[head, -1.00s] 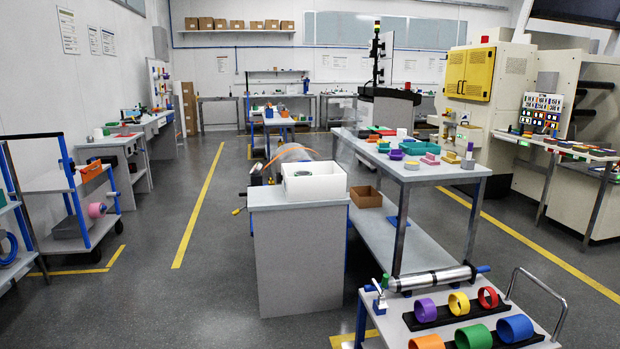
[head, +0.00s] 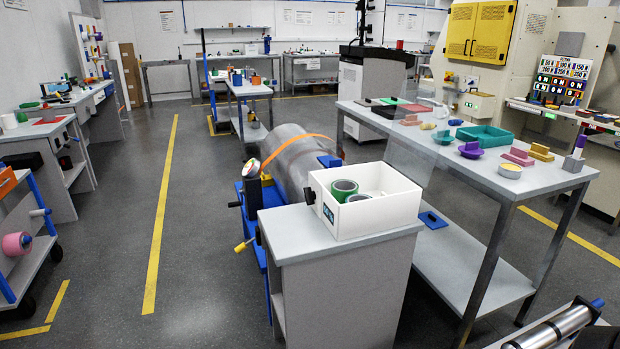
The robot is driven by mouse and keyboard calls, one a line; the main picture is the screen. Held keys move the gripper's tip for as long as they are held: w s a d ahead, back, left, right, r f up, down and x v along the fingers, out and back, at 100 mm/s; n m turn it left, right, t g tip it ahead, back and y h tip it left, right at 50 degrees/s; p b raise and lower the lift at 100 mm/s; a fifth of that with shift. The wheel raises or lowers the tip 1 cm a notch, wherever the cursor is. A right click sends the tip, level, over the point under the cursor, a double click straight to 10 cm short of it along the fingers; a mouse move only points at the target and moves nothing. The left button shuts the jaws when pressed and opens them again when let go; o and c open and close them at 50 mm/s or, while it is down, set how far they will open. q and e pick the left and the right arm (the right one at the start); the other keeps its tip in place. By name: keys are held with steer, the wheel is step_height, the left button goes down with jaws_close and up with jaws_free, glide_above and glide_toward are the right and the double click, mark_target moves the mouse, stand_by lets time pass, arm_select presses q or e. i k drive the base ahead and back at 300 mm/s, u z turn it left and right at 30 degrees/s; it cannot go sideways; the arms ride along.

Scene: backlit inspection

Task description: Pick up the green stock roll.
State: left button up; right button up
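A green roll (head: 343,186) with a pale inside stands in the open white bin (head: 375,218), near its left front corner. A second roll with a green rim (head: 358,198) sits beside it, partly hidden by the bin's front wall. The bin rests on top of a grey cabinet (head: 345,285). Neither of my grippers is in the head view.
A large grey cylinder with an orange strap (head: 300,150) lies behind the cabinet, on a blue frame. A long table (head: 480,165) with trays and small parts stands to the right. A cart with a metal roller (head: 552,328) is at bottom right. Floor on the left is clear.

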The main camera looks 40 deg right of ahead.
mark_target(344, 195)
steer(key=z, duration=0.55)
steer(key=i, duration=1.3)
steer(key=z, duration=0.15)
